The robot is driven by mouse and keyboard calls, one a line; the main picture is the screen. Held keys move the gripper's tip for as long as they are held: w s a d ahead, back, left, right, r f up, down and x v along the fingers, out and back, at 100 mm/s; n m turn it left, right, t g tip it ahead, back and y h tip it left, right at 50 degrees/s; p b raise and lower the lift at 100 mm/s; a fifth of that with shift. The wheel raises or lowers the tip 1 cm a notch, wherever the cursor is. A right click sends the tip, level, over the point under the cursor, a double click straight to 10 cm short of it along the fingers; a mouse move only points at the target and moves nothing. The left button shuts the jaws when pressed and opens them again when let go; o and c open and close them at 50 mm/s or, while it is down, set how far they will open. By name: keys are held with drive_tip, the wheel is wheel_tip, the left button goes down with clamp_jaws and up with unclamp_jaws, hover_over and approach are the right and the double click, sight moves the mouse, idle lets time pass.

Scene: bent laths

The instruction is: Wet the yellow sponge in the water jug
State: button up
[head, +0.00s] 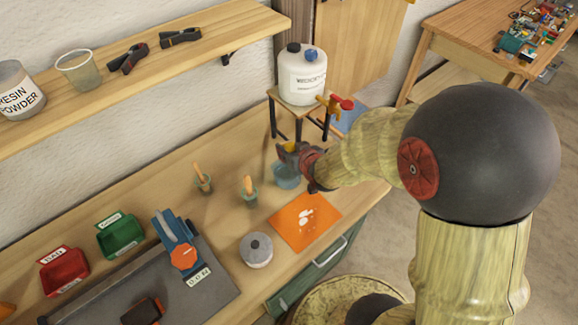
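My gripper (289,152) is over the back right part of the bench, pointing left. A small patch of the yellow sponge (290,147) shows between its dark fingers, which seem closed on it; most of the sponge is hidden. A bluish see-through vessel, apparently the water jug (286,178), stands on the bench just below the gripper. The gripper covers part of its rim, so I cannot tell whether the sponge touches the water.
A white canister (302,78) with a red-handled tap stands on a small stool behind the gripper. Two small pots with wooden handles (203,180) (249,190) stand left of the jug. An orange sheet (304,221) and a grey lidded tin (256,250) lie in front.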

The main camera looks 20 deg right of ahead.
sight(290, 149)
drive_tip(key=shift+r+p, duration=1.45)
drive_tip(key=shift+r, duration=0.6)
drive_tip(key=shift+s+f, duration=0.1)
